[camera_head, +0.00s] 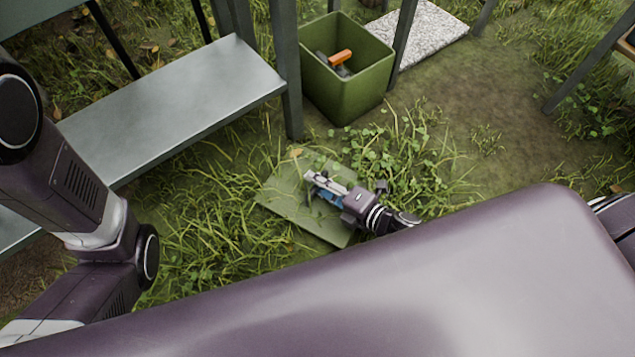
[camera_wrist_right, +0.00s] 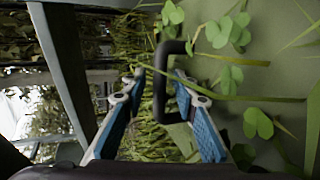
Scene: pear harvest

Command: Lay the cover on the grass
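The cover (camera_head: 285,200) is a flat green panel lying on the grass below the shelf, partly hidden by leaves and my right gripper. In the right wrist view the cover (camera_wrist_right: 275,75) fills the right side, and its black loop handle (camera_wrist_right: 160,85) stands out from it. My right gripper (camera_head: 312,183) is low over the cover. Its blue-padded fingers (camera_wrist_right: 158,78) are apart, with the handle's bar between them; I see a gap on the left finger's side. My left arm shows at the left, but its gripper is out of view.
A grey metal shelf (camera_head: 175,100) with dark posts stands at the upper left. An open green bin (camera_head: 350,95) holds an orange-handled tool (camera_head: 340,57). A pale speckled slab (camera_head: 430,30) lies behind it. Grass and weeds surround the cover; bare soil (camera_head: 500,95) lies to the right.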

